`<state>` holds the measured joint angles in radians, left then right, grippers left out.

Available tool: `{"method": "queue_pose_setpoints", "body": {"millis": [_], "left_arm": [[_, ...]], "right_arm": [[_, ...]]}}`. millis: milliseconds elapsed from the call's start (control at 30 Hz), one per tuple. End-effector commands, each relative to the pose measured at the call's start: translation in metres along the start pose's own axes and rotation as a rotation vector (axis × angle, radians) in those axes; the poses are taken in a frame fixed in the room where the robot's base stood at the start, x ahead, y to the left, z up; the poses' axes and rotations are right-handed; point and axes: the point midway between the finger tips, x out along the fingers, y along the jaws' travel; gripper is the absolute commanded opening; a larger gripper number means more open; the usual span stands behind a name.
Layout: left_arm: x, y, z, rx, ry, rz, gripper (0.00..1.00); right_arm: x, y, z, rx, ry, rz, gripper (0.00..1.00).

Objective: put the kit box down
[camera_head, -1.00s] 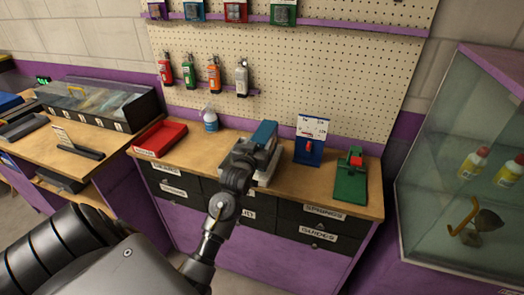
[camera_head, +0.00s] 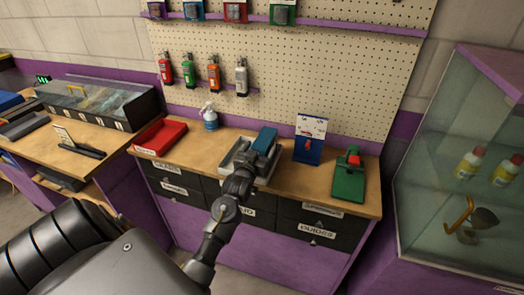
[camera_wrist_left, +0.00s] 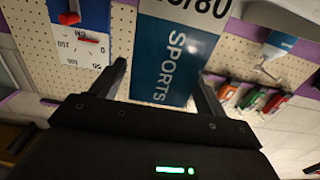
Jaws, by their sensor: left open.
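The kit box (camera_head: 265,139) is blue and stands at the pale tray in the middle of the bench. Its lower part is hidden, so I cannot tell exactly what it rests on. My left gripper (camera_head: 248,161) is at the box's near side. In the left wrist view the box (camera_wrist_left: 163,55) shows a blue face marked SPORTS between the two spread fingers of the gripper (camera_wrist_left: 163,78). The gripper is open, with gaps beside the box. My right gripper is out of view.
A pale tray (camera_head: 229,157) lies under the gripper. A red bin (camera_head: 160,138) and a spray bottle (camera_head: 210,118) are to the left. A blue stand (camera_head: 308,148) and a green fixture (camera_head: 348,184) are to the right. A glass case (camera_head: 425,165) stands at far right.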

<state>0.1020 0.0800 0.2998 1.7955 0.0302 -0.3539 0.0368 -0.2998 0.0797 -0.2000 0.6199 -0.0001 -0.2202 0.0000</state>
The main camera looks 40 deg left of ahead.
Motion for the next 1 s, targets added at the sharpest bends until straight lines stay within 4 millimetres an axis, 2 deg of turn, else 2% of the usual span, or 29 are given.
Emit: {"method": "queue_pose_setpoints", "body": {"millis": [200,267,700,800,1000], "left_arm": [[0.000,0.000,-0.005,0.000,0.002,0.000,0.74],[-0.007,0.000,-0.001,0.001,0.001,0.000,0.74],[-0.093,0.000,0.000,0.000,0.000,0.000,0.74],[-0.107,0.000,-0.001,0.000,-0.001,0.001,0.74],[-0.119,0.000,-0.003,0.000,0.000,0.001,0.74]], "right_arm": [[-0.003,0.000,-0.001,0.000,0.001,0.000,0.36],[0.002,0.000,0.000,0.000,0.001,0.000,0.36],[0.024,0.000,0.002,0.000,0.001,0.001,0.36],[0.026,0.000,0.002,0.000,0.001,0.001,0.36],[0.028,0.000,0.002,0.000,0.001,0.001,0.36]]}}
